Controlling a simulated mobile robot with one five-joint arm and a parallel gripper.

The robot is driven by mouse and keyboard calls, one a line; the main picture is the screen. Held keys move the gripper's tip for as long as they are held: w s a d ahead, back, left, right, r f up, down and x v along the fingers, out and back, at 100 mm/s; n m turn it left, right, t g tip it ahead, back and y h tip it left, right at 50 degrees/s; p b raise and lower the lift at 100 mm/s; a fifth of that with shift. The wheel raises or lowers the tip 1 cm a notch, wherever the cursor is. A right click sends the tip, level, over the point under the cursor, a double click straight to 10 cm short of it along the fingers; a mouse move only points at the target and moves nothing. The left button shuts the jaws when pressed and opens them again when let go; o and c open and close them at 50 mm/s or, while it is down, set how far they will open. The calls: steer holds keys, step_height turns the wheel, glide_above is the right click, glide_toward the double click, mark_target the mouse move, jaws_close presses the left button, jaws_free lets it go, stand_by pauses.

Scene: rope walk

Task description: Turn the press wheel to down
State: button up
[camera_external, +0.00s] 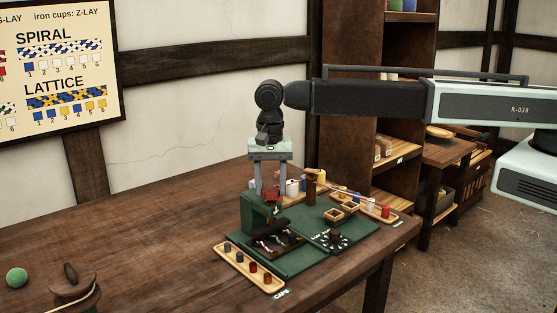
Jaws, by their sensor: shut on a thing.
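My gripper (270,189) points straight down over the green press (252,217) on the table. Its two grey fingers are shut on a small red part at the press top, which looks like the press wheel (271,197). The fingers partly cover the wheel. Its exact angle and any up or down marks are too small to tell. A dark tray with pale pieces (280,243) lies at the foot of the press.
A wooden tray of several caps (248,268) lies in front. A tray with coloured pieces (372,208) is behind. The table's left (150,240) is mostly clear.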

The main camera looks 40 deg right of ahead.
mark_target(270, 190)
steer(key=m, duration=1.2)
steer(key=shift+m, duration=0.3)
stand_by(0.4)
steer(key=o, duration=1.4)
steer(key=shift+r, duration=0.1)
step_height(270, 190, up, 8)
steer(key=p, duration=0.8)
steer(key=shift+f, duration=0.2)
